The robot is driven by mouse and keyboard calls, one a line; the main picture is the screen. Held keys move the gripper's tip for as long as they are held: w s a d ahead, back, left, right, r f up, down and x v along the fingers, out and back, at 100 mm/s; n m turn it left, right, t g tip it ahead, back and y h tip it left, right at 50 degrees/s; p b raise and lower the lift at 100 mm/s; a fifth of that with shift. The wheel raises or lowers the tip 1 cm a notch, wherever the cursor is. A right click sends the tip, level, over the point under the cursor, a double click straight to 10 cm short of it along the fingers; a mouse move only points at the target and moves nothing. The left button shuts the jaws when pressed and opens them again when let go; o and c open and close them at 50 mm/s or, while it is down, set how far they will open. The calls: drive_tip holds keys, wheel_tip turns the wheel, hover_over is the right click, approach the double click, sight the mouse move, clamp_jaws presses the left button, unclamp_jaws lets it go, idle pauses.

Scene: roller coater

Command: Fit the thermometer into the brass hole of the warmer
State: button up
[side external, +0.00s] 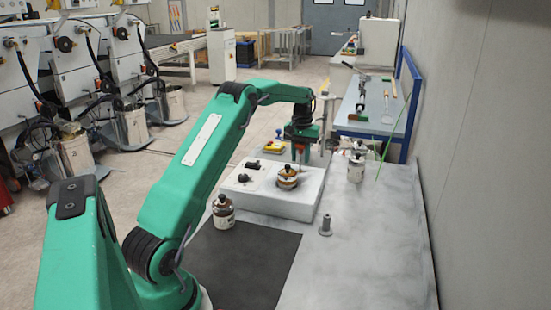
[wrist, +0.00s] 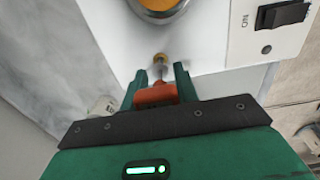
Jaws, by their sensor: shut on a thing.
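The warmer (side external: 268,204) is a white box on the grey bench, under my gripper in the side view. In the wrist view its white top (wrist: 215,55) shows a small brass hole (wrist: 160,57) near its edge. My gripper (wrist: 160,71) is shut on the orange body of the thermometer (wrist: 155,96). A short pale stem shows between the fingers, in line with the brass hole. I cannot tell whether its tip is inside the hole or just above it. In the side view my gripper (side external: 302,147) is over the warmer's far part, and the hole is hidden.
A round pot (side external: 288,177) sits in the warmer, close to my gripper. A jar (side external: 223,212) stands at the warmer's near left, and other jars (side external: 356,167) at right. A grey metal piece (side external: 326,225) stands on the bench. The dark mat (side external: 245,262) is clear.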

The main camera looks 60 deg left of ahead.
drive_tip(key=shift+f, duration=1.2)
idle(0.8)
drive_tip(key=o, duration=1)
drive_tip(key=shift+r, duration=0.1)
